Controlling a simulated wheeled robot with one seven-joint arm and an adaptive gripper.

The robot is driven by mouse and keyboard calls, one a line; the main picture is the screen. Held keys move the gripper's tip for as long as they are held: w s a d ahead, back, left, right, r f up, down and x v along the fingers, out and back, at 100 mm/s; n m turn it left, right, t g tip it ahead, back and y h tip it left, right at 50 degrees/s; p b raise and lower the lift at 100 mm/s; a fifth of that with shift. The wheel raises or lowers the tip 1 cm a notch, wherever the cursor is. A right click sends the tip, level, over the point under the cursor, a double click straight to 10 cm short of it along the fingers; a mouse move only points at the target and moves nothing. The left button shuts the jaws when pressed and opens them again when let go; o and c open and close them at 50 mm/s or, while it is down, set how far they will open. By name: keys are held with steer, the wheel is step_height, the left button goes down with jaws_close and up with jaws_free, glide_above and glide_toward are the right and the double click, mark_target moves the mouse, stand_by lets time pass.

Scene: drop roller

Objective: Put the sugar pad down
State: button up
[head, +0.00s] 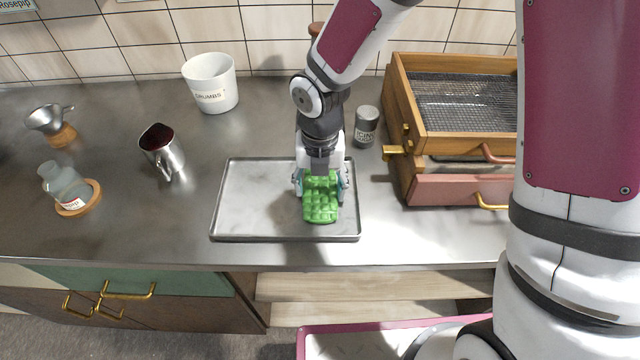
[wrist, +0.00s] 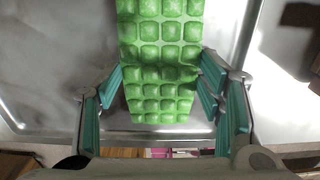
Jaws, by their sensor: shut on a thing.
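The sugar pad is a green, quilted pad (head: 321,200) over the right part of a grey metal tray (head: 245,228). My gripper (head: 320,186) points down over the tray, with a finger on each side of the pad. In the wrist view the green pad (wrist: 162,60) runs up the middle, with a bend across it, between the teal-lined fingers of my gripper (wrist: 162,105). My gripper is shut on the pad. Whether the pad's underside touches the tray cannot be told.
A shaker (head: 366,126) stands right behind the tray. A wooden sieve box with drawers (head: 440,120) stands to the right. A white crumbs cup (head: 211,82), a metal jug (head: 162,152) and a glass bottle (head: 64,186) stand to the left. The tray's left half is bare.

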steer(key=shift+f, duration=0.1)
steer(key=o, duration=1.3)
